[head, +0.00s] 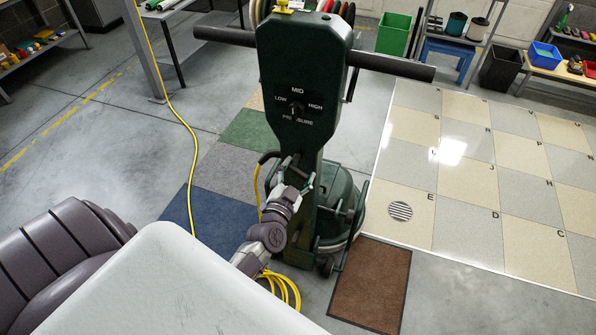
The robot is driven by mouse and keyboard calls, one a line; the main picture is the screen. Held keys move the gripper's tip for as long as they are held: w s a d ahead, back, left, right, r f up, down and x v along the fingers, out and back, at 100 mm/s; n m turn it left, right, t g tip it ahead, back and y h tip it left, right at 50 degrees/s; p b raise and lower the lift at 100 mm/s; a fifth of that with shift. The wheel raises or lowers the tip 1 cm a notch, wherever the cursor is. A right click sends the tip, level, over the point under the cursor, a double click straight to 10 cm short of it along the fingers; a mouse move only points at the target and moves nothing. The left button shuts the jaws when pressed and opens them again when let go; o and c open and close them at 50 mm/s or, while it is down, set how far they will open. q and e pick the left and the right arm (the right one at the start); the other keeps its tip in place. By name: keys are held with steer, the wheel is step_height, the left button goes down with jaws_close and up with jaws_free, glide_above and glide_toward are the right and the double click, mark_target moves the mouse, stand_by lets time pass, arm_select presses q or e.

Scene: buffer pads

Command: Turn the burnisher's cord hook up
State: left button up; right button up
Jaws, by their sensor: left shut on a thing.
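The burnisher (303,60) stands upright in the middle of the head view, dark green, with a wide black handlebar and a pressure dial on its column. Its black cord hook (267,157) sticks out to the left low on the column. Yellow cord (257,192) hangs below the hook and ends in loops (287,288) near the floor. My left gripper (299,180) is at the column beside the hook and is shut on it; its fingers hide the hook's inner part. Which way the hook's tip points is hard to tell. My right gripper is not in view.
A yellow cable (194,150) runs down the left floor past a metal post (146,50). Carpet squares lie beside the burnisher, with a brown mat (372,285) in front. Lettered tiles (480,180) cover the right. Shelves and bins, including a green bin (394,34), stand behind.

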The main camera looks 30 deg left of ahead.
arm_select(q)
steer(key=n, duration=0.1)
steer(key=n+p, duration=0.1)
steer(key=shift+r+n, duration=0.3)
steer(key=shift+n, duration=0.1)
steer(key=n, duration=0.2)
steer(key=shift+r+n+p, duration=0.2)
steer(key=shift+n+p, duration=0.1)
steer(key=shift+p, duration=0.1)
steer(key=n, duration=0.2)
steer(key=shift+r+n, duration=0.25)
steer(key=shift+n, duration=0.15)
steer(key=n, duration=0.3)
steer(key=shift+a+r+n+p, duration=0.2)
steer(key=shift+n+p, duration=0.1)
steer(key=shift+n, duration=0.1)
steer(key=n, duration=0.5)
steer(key=shift+s+a+r, duration=0.15)
steer(key=shift+a+r, duration=0.05)
steer(key=shift+a, duration=0.2)
steer(key=n+b, duration=0.1)
steer(key=n, duration=0.2)
steer(key=a+n+b, duration=0.1)
steer(key=n, duration=0.2)
steer(key=shift+s+n, duration=0.15)
steer(key=shift+n, duration=0.25)
steer(key=shift+r, duration=0.1)
